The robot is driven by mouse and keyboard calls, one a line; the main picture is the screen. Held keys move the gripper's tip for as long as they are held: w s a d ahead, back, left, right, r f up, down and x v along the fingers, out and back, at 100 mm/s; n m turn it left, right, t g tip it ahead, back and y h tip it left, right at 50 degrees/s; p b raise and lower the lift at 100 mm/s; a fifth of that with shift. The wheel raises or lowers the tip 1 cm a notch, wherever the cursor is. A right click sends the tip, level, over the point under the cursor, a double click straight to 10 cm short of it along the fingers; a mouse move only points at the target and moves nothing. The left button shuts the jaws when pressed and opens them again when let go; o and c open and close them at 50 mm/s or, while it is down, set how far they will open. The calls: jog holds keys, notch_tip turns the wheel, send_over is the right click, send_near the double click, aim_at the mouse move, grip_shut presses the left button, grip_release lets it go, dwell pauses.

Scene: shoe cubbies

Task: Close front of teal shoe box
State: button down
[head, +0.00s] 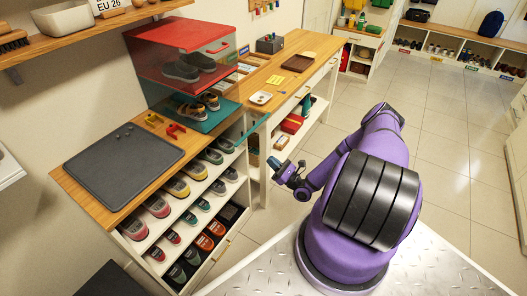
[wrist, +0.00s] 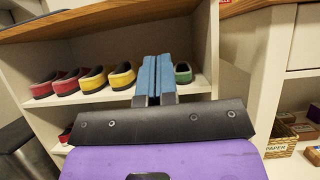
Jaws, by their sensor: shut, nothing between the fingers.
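The teal shoe box (head: 209,123) stands on the wooden bench top, under a red box, with a pair of grey-and-yellow shoes (head: 196,106) inside. Its walls look see-through with teal parts. A teal-edged strip (head: 254,126) reaches out from its right side past the bench edge and looks like the front, lowered; its exact angle is hard to tell. My gripper (head: 273,162) is in front of the cubbies, lower and to the right of the box, apart from it. In the wrist view its blue fingers (wrist: 154,78) are together and empty. The teal box does not show in the wrist view.
The red box (head: 178,35) holds grey shoes. A grey mat (head: 122,166) and small red and yellow items (head: 174,131) lie on the bench. Cubby shelves (wrist: 110,94) below hold several shoes, behind my fingers. Open floor (head: 300,215) lies around my arm.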

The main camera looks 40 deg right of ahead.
aim_at(239, 127)
jog(key=s+r+x, duration=0.1)
jog(key=r+x, duration=0.1)
jog(key=x, duration=1)
jog(key=shift+s+r, duration=0.25)
jog(key=shift+d, duration=0.2)
jog(key=shift+s+r+g, duration=0.15)
jog(key=shift+r+g, duration=0.3)
jog(key=shift+g, duration=0.05)
jog(key=shift+r, duration=0.15)
